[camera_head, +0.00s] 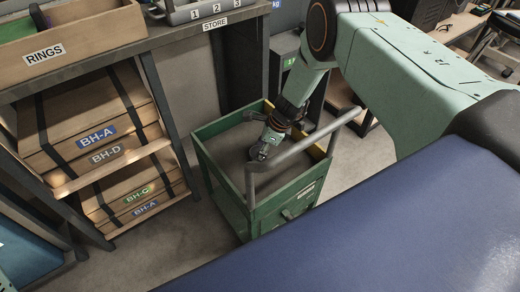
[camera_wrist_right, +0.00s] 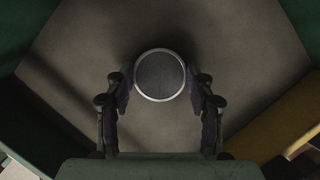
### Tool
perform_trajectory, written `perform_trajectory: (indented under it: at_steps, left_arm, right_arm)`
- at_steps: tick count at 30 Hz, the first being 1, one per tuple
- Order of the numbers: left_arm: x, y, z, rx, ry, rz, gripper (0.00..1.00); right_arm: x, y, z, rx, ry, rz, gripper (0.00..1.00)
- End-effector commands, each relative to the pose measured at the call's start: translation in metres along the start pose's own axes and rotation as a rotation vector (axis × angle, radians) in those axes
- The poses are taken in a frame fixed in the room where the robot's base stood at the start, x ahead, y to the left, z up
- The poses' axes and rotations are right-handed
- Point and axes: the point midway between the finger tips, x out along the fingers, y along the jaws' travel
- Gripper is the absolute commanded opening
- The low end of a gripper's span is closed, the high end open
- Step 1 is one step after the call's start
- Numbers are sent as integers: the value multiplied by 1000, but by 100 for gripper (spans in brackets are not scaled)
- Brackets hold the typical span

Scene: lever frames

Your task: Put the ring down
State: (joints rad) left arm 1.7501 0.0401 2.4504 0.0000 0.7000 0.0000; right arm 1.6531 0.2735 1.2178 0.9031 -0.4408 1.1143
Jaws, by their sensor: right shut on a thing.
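The ring (camera_wrist_right: 160,76) shows in the right wrist view as a round thing with a pale rim and a dark grey middle. My right gripper (camera_wrist_right: 160,105) is shut on it, with one finger at each side. In the head view my right gripper (camera_head: 261,150) points down into the green cart (camera_head: 222,188); the ring is too small to make out there. The wrist view shows the cart's bare grey floor below the ring. I cannot tell how high the ring is above that floor. My left gripper is not in view.
The cart's grey handle bar (camera_head: 300,147) runs close beside my right gripper. A wooden box labelled RINGS (camera_head: 75,45) stands on the shelf unit at left, above several strapped wooden boxes (camera_head: 90,120). The cart's floor looks clear around the gripper.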

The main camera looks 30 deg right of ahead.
Motion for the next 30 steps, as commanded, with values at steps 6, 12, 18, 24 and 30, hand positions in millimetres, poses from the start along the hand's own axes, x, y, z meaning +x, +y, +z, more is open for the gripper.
perform_trajectory:
  at_steps: [6, 12, 18, 24, 30]
  left_arm:
    - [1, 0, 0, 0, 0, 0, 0]
    - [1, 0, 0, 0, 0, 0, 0]
    - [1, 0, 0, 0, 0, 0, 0]
    - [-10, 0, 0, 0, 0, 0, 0]
    - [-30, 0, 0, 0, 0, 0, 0]
  right_arm:
    - [1, 0, -1, 0, 0, 0, 68]
    - [1, 0, -1, 0, 0, 0, 77]
    - [1, 0, -1, 0, 0, 0, 77]
    - [-17, -2, 2, 3, -1, -3, 77]
    - [-60, -1, 3, 2, -2, -2, 77]
